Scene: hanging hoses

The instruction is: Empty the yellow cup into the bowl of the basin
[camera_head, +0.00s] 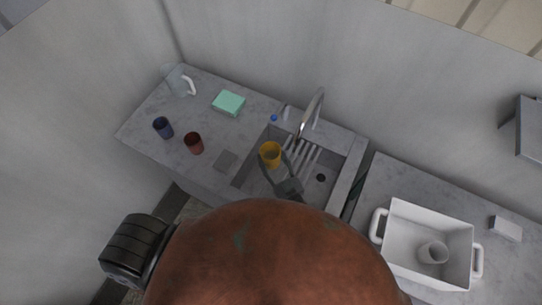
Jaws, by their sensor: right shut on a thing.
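The yellow cup (269,153) is near the middle of the head view, over the left part of the sink basin (331,163). My right gripper (278,164) is shut on the cup from the near side. The cup looks roughly upright, with its mouth toward the camera; I cannot make out what is in it. The basin's bowl shows a dark drain to the right of the gripper, and ribbed bars lie behind it. The near part of the basin is hidden. My left gripper is not in view.
A curved faucet (318,106) rises behind the basin. On the left counter are a blue cup (163,128), a red cup (194,143), a green box (229,103), a glass pitcher (176,80) and a grey block (225,160). A white tub (398,210) stands on the right counter.

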